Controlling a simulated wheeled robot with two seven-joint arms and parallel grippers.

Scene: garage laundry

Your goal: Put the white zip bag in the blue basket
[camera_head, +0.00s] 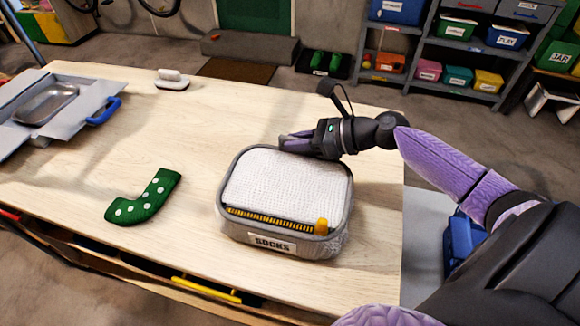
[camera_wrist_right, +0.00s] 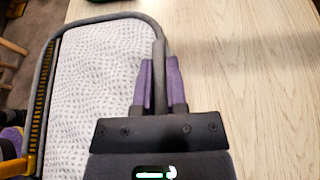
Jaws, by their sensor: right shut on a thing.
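The white zip bag (camera_head: 290,180) sits on the wooden table, with grey sides, a yellow zip along its front and a "SOCKS" label. In the right wrist view its white mesh top (camera_wrist_right: 95,75) fills the left half. My right gripper (camera_head: 288,143) is at the bag's back right edge. In the right wrist view the purple fingers (camera_wrist_right: 160,75) are shut on the bag's grey rim, one on each side. A blue object (camera_head: 460,240), perhaps the blue basket, shows beyond the table's right edge, mostly hidden by my right arm. My left gripper is not in view.
A green dotted sock (camera_head: 143,197) lies left of the bag on the table (camera_head: 215,120). A white brush-like object (camera_head: 172,79) stands at the back, and a grey case with a metal tray (camera_head: 48,103) is at far left. Shelves with coloured bins (camera_head: 450,50) stand behind.

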